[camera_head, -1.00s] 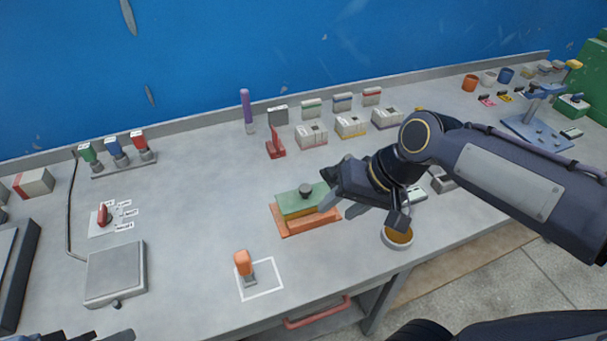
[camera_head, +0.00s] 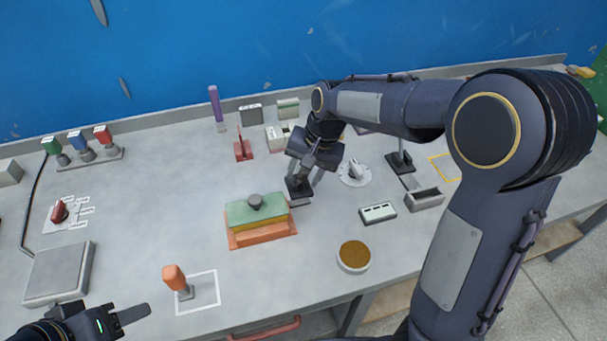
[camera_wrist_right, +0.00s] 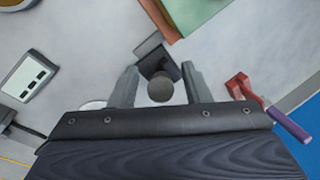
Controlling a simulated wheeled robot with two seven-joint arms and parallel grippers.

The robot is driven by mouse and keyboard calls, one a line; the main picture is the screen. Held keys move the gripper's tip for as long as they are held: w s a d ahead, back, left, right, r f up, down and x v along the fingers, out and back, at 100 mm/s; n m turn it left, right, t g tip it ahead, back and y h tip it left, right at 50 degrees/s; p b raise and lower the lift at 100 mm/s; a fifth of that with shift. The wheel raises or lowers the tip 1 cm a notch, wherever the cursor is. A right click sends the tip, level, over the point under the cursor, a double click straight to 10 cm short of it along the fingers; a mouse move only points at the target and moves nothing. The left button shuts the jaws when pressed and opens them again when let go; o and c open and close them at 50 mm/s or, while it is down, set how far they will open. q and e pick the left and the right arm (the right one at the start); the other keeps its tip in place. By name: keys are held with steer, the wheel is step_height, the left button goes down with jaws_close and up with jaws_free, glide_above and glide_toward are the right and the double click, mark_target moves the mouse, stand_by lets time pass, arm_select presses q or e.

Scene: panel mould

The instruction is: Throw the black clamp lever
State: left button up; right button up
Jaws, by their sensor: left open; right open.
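The black clamp lever shows in the right wrist view as a dark block with a round grey knob (camera_wrist_right: 160,90). My right gripper (camera_wrist_right: 160,86) is open, with one finger on either side of the knob; I cannot tell whether they touch it. In the head view the right gripper (camera_head: 306,186) points down over the clamp's dark base (camera_head: 298,190), hiding most of it. The base stands just right of the green, yellow and orange mould (camera_head: 262,238). My left gripper (camera_head: 122,316) is open and empty at the lower left.
A red lever (camera_head: 243,149) and a purple stick (camera_head: 216,104) stand behind the mould. A white dial (camera_head: 354,173), a small display (camera_head: 378,212) and a bowl (camera_head: 353,256) are to the right. An orange-handled stamp (camera_head: 175,279) stands in front. Bench between mould and scale (camera_head: 58,272) is mostly clear.

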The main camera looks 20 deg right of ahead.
steer(key=shift+a+f, duration=0.1)
steer(key=shift+f, duration=0.45)
steer(key=shift+c, duration=0.2)
jaws_close()
steer(key=shift+r, duration=0.1)
